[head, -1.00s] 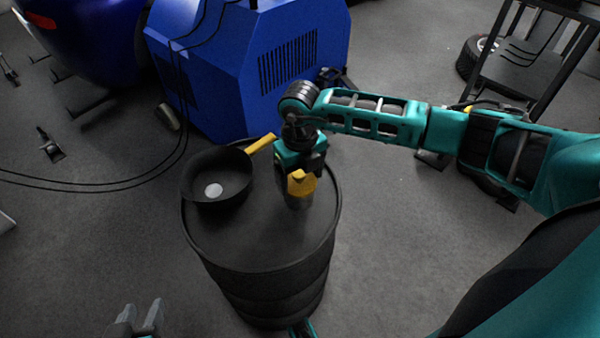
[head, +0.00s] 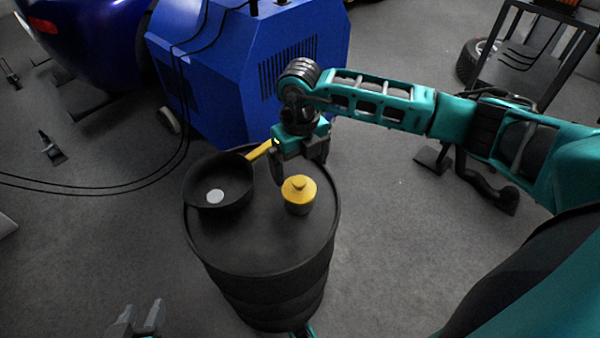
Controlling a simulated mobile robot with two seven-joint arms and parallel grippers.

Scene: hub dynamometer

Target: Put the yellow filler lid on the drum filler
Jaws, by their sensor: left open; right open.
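The yellow filler lid (head: 299,188) sits on top of the short grey drum filler (head: 298,207) on the black drum (head: 240,242). The lid looks level and centred on the filler. My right gripper (head: 299,176) is open and empty, just behind and above the lid, with its fingers apart and clear of it. My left gripper (head: 137,318) is open and empty at the bottom left, in front of the drum and low in the view.
A black pan-shaped funnel (head: 217,183) with a yellow handle (head: 259,151) rests on the drum's left side, close to my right gripper. A blue machine (head: 250,70) stands behind the drum. Black cables (head: 110,190) cross the left.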

